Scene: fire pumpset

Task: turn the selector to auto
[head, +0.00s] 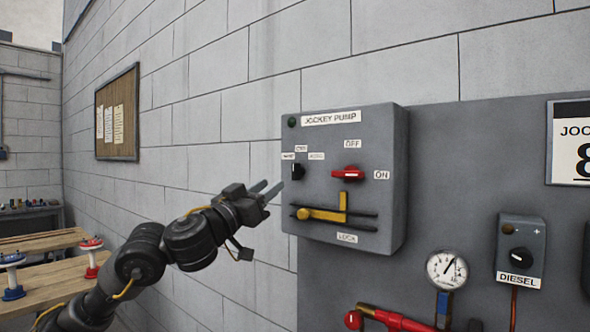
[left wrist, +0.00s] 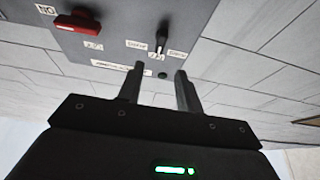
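The selector is a small black knob (head: 297,172) on the left part of the grey JOCKEY PUMP box (head: 368,213). Small white labels sit above it; the right one appears to read AUTO (head: 316,156). My left gripper (head: 270,187) is just left of the box, fingers apart and empty, not touching the knob. In the left wrist view the scene is upside down; the knob (left wrist: 161,40) lies beyond the two spread fingertips (left wrist: 159,72). My right gripper is not in view.
A red switch handle (head: 347,173) sits right of the selector, between OFF and ON labels. A yellow lock lever (head: 325,214) is below. A pressure gauge (head: 446,270), a red-handled pipe (head: 385,318) and a DIESEL box (head: 520,250) are lower right. A wooden bench (head: 45,242) stands left.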

